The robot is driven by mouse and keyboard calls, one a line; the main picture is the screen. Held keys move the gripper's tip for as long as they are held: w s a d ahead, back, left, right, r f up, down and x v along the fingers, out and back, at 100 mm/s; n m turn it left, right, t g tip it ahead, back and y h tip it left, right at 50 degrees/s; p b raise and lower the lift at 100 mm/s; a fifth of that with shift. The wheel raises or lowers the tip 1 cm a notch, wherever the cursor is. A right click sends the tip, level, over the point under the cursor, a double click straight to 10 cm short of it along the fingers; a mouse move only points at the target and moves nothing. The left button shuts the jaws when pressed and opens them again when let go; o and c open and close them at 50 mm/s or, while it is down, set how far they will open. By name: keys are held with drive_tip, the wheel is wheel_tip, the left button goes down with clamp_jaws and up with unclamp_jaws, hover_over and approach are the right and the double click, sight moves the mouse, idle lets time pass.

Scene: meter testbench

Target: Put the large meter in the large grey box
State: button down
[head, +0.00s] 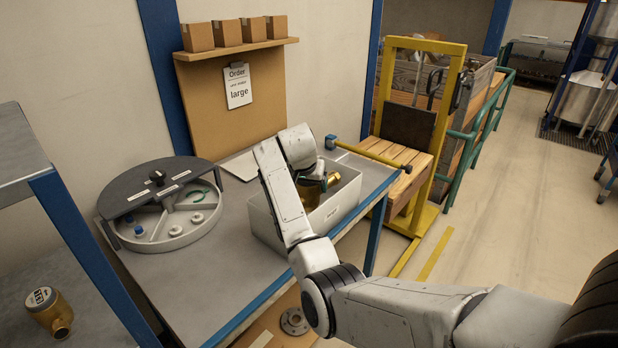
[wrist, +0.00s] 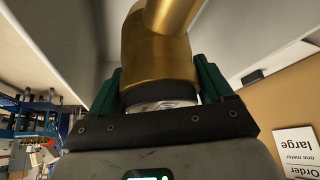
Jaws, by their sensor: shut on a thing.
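The large grey box (head: 263,218) stands on the bench's right part. A brass meter (head: 309,192) is at the box, partly hidden behind my arm. My gripper (head: 312,180) is shut on this meter, at or just inside the box opening. In the wrist view my gripper (wrist: 160,95) has a green finger on each side of the brass meter (wrist: 158,55), and pale box walls (wrist: 60,40) show around it. Whether the meter touches the box floor is hidden. Another brass meter (head: 48,310) lies on a shelf at the lower left.
A round grey sorter (head: 165,236) with several compartments stands left of the box. An order board reading "large" (head: 237,86) hangs behind the bench. A yellow frame (head: 436,130) stands to the right. Bare bench (head: 200,285) lies in front of the sorter.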

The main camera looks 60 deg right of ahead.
sight(309, 195)
drive_tip(key=shift+f, duration=1.8)
unclamp_jaws()
drive_tip(key=shift+f, duration=0.3)
drive_tip(key=v, duration=1.2)
drive_tip(key=shift+r, duration=0.15)
